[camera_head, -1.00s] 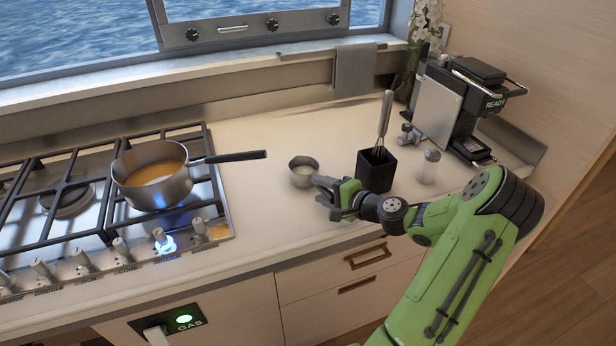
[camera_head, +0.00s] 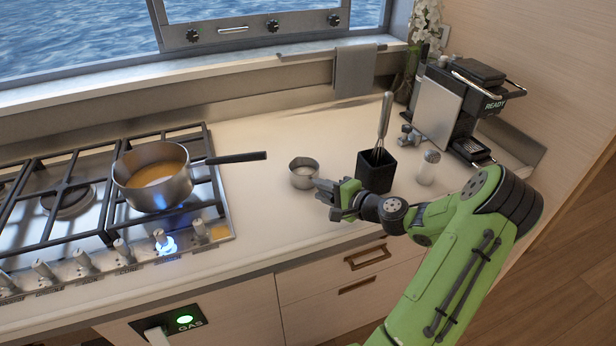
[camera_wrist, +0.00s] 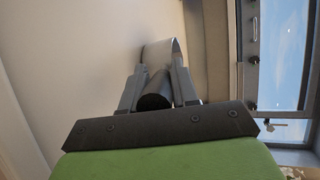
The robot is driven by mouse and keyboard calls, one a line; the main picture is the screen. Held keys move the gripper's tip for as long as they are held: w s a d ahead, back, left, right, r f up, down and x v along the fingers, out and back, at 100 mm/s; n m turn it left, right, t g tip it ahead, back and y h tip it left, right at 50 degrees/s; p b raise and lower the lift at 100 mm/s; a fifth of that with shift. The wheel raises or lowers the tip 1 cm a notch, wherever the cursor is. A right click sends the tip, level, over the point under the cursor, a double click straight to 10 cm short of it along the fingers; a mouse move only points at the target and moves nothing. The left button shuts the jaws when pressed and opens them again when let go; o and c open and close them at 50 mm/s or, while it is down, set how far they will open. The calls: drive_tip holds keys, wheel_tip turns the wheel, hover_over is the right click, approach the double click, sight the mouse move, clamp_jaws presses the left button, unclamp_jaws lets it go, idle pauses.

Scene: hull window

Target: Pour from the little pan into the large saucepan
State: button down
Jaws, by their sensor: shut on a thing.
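The large saucepan (camera_head: 154,186) sits on the lit right burner of the hob, with a yellow-brown liquid inside and its dark handle pointing right. The little pan (camera_head: 303,174) is a small metal pan on or just above the white counter, right of the hob; I cannot tell whether its base touches. My gripper (camera_head: 324,187) is at the right of the little pan. In the wrist view, my gripper's fingers (camera_wrist: 158,93) are shut on the dark round handle of the little pan (camera_wrist: 160,54).
A black square holder (camera_head: 375,172) with a whisk stands just right of my gripper, beside a shaker (camera_head: 429,167).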

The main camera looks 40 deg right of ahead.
drive_tip(key=shift+r, duration=0.35)
idle(0.9)
drive_tip(key=shift+r+t+p, duration=0.3)
drive_tip(key=shift+r+p, duration=0.25)
drive_tip(key=shift+p, duration=0.2)
idle(0.6)
drive_tip(key=shift+r+p, duration=1.25)
drive_tip(key=shift+r, duration=0.25)
drive_tip(key=shift+f, duration=0.1)
